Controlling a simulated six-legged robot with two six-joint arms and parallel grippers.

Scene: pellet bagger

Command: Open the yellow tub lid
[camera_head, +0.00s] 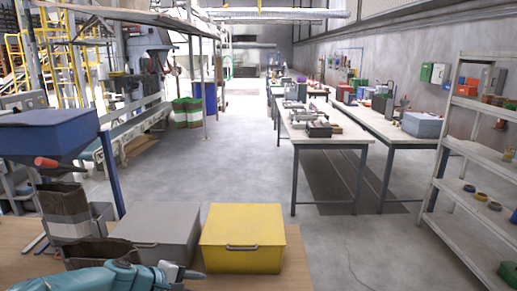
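The yellow tub (243,243) stands on the brown bench top at the bottom middle. Its flat lid (242,221) looks closed, and a dark handle (242,247) is on its near face. My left gripper (197,274) comes in low from the left on a teal arm. It is in front of the grey tub, just left of the yellow tub's near left corner, and it appears apart from the handle. It is too small to tell whether its fingers are open. My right gripper is not in view.
A grey tub (158,235) stands close beside the yellow tub on its left. Brown bags (65,207) and a blue hopper (48,132) are at the left. Grey shelving (465,190) stands at the right. The floor (240,160) beyond the bench is clear.

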